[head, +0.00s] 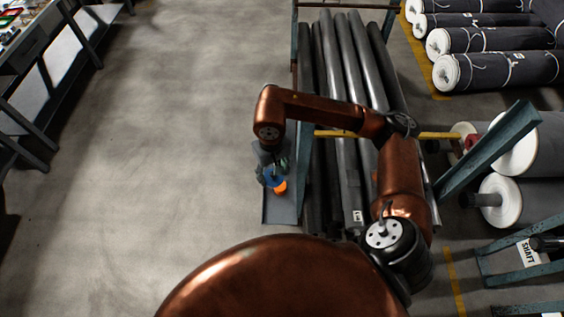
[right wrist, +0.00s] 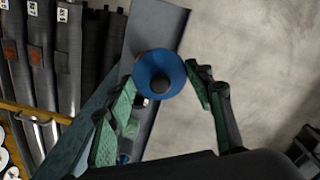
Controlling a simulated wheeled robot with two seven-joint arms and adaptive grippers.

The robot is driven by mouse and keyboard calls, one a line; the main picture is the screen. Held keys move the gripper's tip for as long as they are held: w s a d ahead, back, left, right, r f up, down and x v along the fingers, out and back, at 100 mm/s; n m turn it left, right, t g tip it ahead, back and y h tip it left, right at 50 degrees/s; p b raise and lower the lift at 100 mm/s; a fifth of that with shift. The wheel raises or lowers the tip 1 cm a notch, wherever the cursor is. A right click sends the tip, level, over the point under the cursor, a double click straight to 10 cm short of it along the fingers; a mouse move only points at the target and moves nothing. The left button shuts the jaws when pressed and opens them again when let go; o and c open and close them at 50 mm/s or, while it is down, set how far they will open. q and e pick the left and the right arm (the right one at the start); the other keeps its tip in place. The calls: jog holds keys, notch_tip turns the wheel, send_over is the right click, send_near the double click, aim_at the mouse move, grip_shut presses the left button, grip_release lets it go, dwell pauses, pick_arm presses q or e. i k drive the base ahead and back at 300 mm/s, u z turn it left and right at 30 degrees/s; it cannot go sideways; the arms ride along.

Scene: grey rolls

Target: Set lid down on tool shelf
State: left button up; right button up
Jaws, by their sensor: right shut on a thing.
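The lid, a blue round piece with a dark knob at its centre, shows in the right wrist view (right wrist: 174,66) and as a small blue patch in the head view (head: 271,181). My right gripper (head: 273,174) is shut on it; its green-padded fingers (right wrist: 163,82) lie on either side. The tool shelf (head: 281,211) is a narrow grey ledge along the rack's left side, below the gripper; it also shows behind the lid in the right wrist view (right wrist: 162,16). I cannot tell whether the lid touches it. My left gripper is out of view.
A small orange item (head: 281,187) shows just beside the lid in the head view. Long grey rolls (head: 348,60) fill the rack right of the shelf, with a yellow bar (head: 440,135) across it. The floor (head: 170,150) to the left is clear.

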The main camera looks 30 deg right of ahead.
aim_at(280, 213)
jog(key=u, duration=1.9)
jog(key=i, duration=1.05)
jog(key=z, duration=3.05)
